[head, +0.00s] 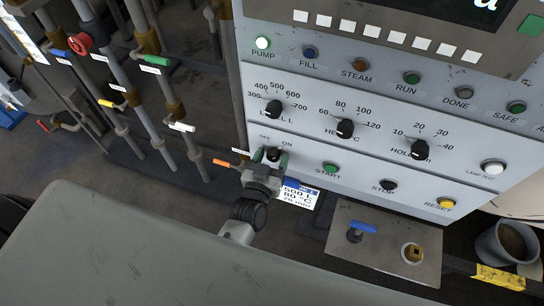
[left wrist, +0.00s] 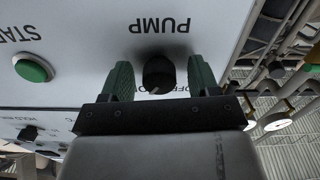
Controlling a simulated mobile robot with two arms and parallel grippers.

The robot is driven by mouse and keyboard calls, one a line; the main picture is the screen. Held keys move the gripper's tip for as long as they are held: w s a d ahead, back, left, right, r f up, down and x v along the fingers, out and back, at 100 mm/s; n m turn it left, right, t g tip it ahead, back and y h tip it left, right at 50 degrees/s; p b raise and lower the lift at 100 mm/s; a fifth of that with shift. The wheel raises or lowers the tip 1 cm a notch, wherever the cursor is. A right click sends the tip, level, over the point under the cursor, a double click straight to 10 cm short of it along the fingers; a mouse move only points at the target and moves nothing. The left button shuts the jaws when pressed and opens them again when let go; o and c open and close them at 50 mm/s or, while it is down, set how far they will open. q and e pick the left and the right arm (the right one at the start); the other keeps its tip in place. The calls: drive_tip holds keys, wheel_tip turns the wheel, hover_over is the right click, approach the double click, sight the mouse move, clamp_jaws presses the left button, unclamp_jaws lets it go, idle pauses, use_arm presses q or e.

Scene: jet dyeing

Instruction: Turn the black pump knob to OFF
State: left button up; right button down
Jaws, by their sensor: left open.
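The black pump knob (head: 273,154) sits at the lower left of the grey control panel, under small OFF and ON labels. It also shows in the left wrist view (left wrist: 158,74), below the upside-down word PUMP. My left gripper (head: 269,156) is at the knob with its green fingers open. In the left wrist view the fingers (left wrist: 160,80) stand on either side of the knob, with a gap visible on both sides. The knob's pointer direction is hard to make out. The PUMP lamp (head: 262,43) at the panel's upper left looks lit. My right gripper is not in view.
The green START button (head: 330,169) and black STOP button (head: 388,185) are right of the knob. Three black dials, including the level dial (head: 273,109), are above. Pipes with coloured valve handles (head: 157,61) stand left. A blue-handled valve box (head: 362,227) is below the panel.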

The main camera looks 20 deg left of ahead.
use_arm(q)
drive_tip(key=shift+c, duration=0.4)
drive_tip(key=c, duration=0.8)
drive_tip(key=shift+c, duration=0.2)
drive_tip(key=n, duration=0.3)
drive_tip(key=shift+n, duration=0.3)
drive_tip(key=n, duration=0.2)
drive_tip(key=shift+n, duration=0.4)
drive_tip(key=n, duration=0.4)
drive_tip(key=shift+d, duration=0.1)
drive_tip(key=shift+n, duration=1.7)
